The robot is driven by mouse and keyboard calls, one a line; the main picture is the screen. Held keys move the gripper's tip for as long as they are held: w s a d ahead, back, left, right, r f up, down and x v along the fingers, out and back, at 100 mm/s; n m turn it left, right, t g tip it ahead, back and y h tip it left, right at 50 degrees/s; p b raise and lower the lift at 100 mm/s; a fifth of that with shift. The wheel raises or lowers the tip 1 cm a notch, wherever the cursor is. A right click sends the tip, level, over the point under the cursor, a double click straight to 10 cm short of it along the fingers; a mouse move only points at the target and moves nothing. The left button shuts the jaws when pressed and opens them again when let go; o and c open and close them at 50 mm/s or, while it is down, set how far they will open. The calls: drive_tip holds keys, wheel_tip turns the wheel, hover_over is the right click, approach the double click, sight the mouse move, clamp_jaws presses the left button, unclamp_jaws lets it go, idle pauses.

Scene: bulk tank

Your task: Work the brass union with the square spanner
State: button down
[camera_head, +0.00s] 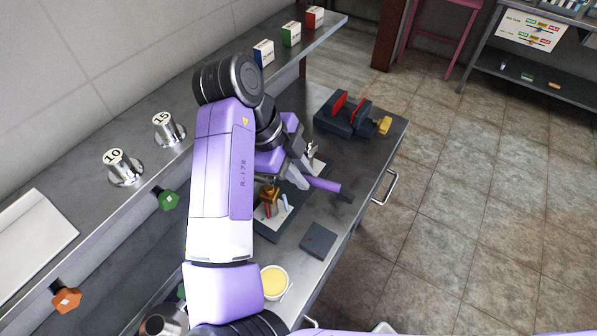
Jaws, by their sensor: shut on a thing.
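My gripper (301,170) is over the bench, past the elbow of my arm, and partly hidden by my own wrist. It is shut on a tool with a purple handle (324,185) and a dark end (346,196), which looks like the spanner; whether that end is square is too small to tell. A brass-coloured fitting (269,193), likely the union, stands on a dark plate to the left of the gripper, partly hidden by my arm. The tool's dark end points right, away from the brass fitting, and looks apart from it.
A dark square block (318,240) and a tub of yellow stuff (274,281) are nearer. Open floor lies right.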

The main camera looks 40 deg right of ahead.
drive_tip(key=shift+d+f, duration=0.1)
drive_tip(key=shift+f+b, duration=0.7)
drive_tip(key=shift+b, duration=0.2)
wheel_tip(320, 180, down, 8)
drive_tip(key=b, duration=0.7)
drive_tip(key=shift+f, duration=0.2)
idle(0.4)
idle(0.4)
drive_tip(key=w+d+n+t, duration=0.3)
drive_tip(key=w+d+n, duration=0.1)
drive_tip(key=n, duration=0.4)
drive_tip(key=shift+w+h+p, duration=0.25)
drive_tip(key=shift+h+p, duration=0.15)
idle(1.2)
drive_tip(key=shift+s+a, duration=0.1)
drive_tip(key=shift+s, duration=0.1)
idle(0.3)
